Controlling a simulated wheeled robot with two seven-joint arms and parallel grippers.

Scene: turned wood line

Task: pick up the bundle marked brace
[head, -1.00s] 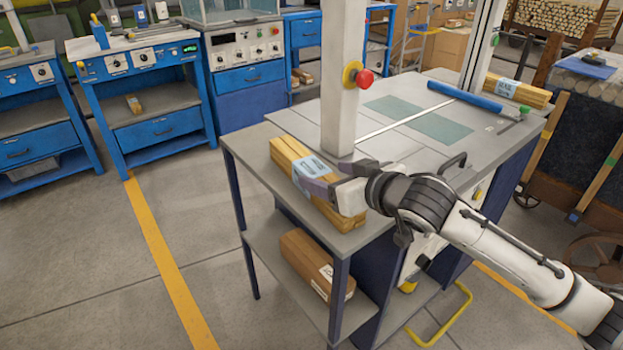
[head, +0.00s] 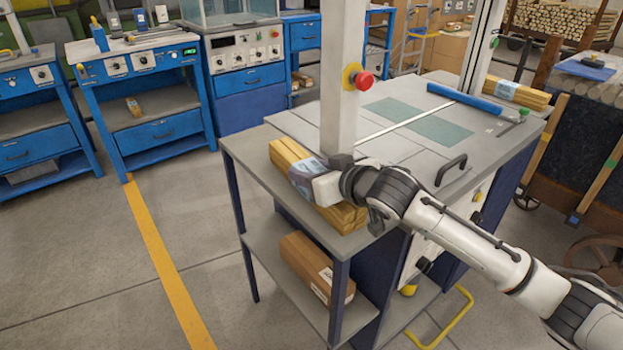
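A bundle of yellowish wood sticks (head: 343,216) lies on the grey top of the side table (head: 248,151). A pale blue band wraps its middle; I cannot read any mark on it. My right gripper (head: 308,181) is at the bundle's middle, its white body covering much of the band. Its fingertips are hidden or blend with the band, so I cannot tell whether they touch or grip the wood. A second banded bundle (head: 520,94) lies at the back right of the large machine table; its label is too small to read. My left gripper is out of view.
A brown package (head: 305,262) lies on the shelf below. A white post with a red button (head: 364,80) stands close behind my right gripper. A black handle (head: 451,170) and a blue bar (head: 465,98) are on the machine table. The floor at left is clear.

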